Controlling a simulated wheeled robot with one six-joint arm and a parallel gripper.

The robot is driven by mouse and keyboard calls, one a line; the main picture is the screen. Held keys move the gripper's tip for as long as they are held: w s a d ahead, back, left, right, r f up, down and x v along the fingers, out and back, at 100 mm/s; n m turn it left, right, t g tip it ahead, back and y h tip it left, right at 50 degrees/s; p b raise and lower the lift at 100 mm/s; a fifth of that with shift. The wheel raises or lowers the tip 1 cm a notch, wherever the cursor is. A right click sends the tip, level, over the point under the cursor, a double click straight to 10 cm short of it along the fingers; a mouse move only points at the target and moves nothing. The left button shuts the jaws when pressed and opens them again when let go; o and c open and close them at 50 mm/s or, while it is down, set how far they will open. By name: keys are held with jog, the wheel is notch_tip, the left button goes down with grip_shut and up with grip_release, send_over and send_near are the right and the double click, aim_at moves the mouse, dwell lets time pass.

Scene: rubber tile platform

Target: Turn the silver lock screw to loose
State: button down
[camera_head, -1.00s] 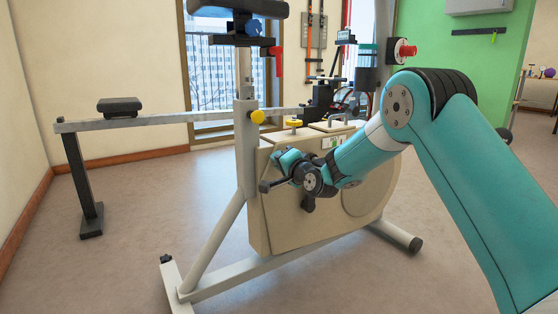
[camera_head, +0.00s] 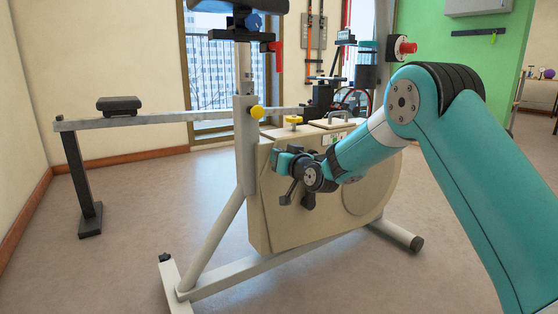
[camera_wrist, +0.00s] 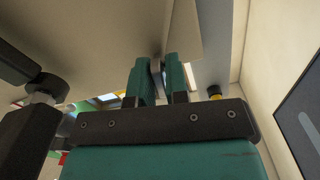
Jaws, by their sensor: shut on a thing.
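My gripper (camera_head: 284,162) is against the near side of the exercise bike's beige cover (camera_head: 276,220) in the head view. In the wrist view its two teal fingers (camera_wrist: 157,82) point up and are close together on a thin grey metal piece, which looks like the silver lock screw (camera_wrist: 156,72). Only a narrow strip of the screw shows between the fingers. In the head view the screw is hidden by my gripper, so its turn angle cannot be read.
A yellow knob (camera_head: 257,112) is on the upright post left of my gripper, and another yellow knob (camera_head: 292,120) is on top of the cover. A red lever (camera_head: 276,58) hangs under the seat. A horizontal rail (camera_head: 170,120) extends left. Floor at left is free.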

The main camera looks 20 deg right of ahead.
jog(key=n+b, duration=0.1)
jog(key=n, duration=0.3)
jog(key=shift+f+n+b, duration=0.15)
jog(key=shift+n+b, duration=0.15)
jog(key=shift+b, duration=0.05)
jog(key=shift+n+b, duration=0.65)
jog(key=shift+n, duration=0.95)
jog(key=c, duration=1.2)
grip_release()
jog(key=shift+c, duration=0.2)
